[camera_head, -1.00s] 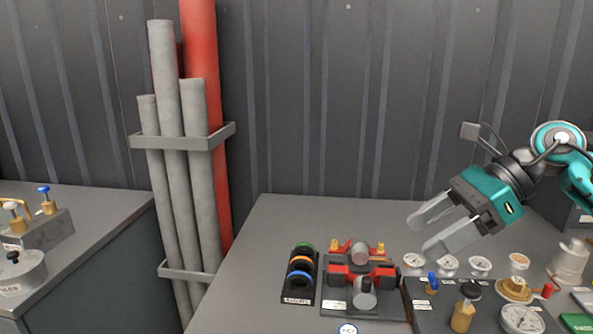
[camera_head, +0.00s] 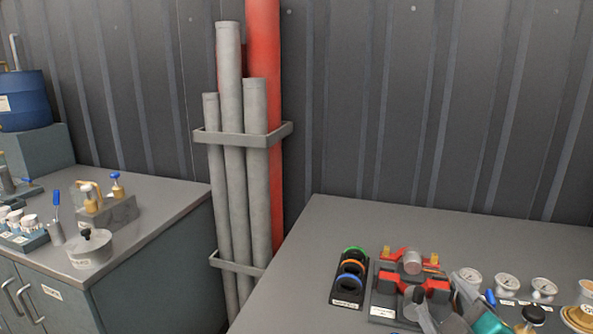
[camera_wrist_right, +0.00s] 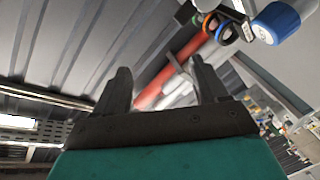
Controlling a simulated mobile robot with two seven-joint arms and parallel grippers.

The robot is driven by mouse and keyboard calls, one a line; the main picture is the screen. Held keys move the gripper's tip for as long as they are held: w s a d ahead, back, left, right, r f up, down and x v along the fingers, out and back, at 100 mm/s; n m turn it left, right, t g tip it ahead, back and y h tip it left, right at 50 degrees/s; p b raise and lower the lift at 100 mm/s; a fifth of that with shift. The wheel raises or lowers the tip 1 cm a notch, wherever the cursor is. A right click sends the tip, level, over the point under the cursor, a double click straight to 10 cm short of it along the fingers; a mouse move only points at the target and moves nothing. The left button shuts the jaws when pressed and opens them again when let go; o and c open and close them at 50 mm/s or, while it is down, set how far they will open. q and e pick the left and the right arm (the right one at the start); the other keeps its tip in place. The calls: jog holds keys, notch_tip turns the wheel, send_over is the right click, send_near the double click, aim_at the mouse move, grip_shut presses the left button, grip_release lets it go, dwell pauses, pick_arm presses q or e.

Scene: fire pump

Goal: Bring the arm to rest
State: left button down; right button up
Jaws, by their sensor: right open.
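My right gripper (camera_head: 440,303) shows at the bottom edge of the head view, low on the right. The rest of the right arm is out of the head view. My left gripper is in neither view.
The red-clamped fixture (camera_head: 413,262) and a rack of coloured rings (camera_head: 350,277) stand on the right bench (camera_head: 330,225), with gauges (camera_head: 543,287) beside them. Grey pipes (camera_head: 233,160) and a red pipe (camera_head: 265,60) stand between the benches. The left bench holds a lidded pot (camera_head: 90,250).

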jog(key=s+a+f+m+g, duration=0.1)
jog(key=s+f+m+g, duration=0.3)
jog(key=s+f+g, duration=0.45)
jog(key=s+a+f+m+g, duration=0.2)
jog(key=s+f+m+g, duration=0.25)
jog(key=s+f, duration=0.7)
jog(key=w+a+f+t+y+b, duration=0.1)
jog(key=w+a+f+t+b, duration=0.1)
jog(key=w+f+t+b, duration=0.2)
notch_tip(320, 180, down, 6)
jog(key=w+t, duration=0.1)
jog(key=t, duration=0.2)
jog(key=shift+a+n+y, duration=0.3)
jog(key=shift+n+y, duration=0.05)
jog(key=shift+y, duration=0.05)
jog(key=shift+w, duration=0.1)
